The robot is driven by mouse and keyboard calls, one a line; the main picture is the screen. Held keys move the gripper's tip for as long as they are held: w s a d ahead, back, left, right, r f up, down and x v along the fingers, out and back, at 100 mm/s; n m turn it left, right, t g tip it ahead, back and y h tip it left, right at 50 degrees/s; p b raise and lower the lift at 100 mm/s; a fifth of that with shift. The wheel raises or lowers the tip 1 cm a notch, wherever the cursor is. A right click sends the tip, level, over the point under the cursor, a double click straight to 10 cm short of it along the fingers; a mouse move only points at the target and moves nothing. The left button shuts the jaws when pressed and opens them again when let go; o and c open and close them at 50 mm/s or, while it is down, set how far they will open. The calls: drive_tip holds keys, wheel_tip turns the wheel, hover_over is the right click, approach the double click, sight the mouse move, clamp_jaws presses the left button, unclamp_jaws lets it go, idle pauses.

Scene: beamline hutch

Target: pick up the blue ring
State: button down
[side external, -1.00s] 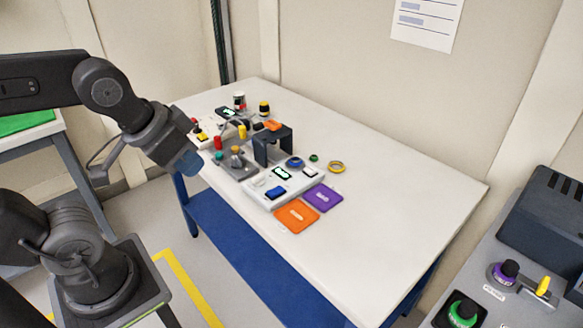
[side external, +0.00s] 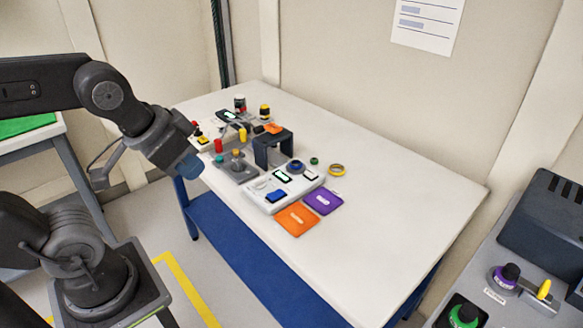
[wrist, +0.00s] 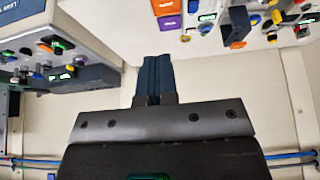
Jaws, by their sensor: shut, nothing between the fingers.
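The blue ring (side external: 295,167) lies on the white table (side external: 400,215), just right of the dark bracket (side external: 265,150) and behind the white panel. In the wrist view a small blue shape that looks like the ring (wrist: 206,28) shows near the top, but it is too small to be certain. My gripper (side external: 188,168) is in the air off the table's left front edge, well apart from the ring. In the wrist view my gripper (wrist: 153,78) has its two blue fingers together with nothing between them.
A green ring (side external: 314,160) and a yellow ring (side external: 336,169) lie right of the blue one. A white panel (side external: 262,198), an orange mat (side external: 297,219) and a purple mat (side external: 323,201) are in front. Several knobs and devices crowd the left. The table's right side is clear.

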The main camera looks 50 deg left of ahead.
idle(0.4)
drive_tip(key=c, duration=0.5)
unclamp_jaws()
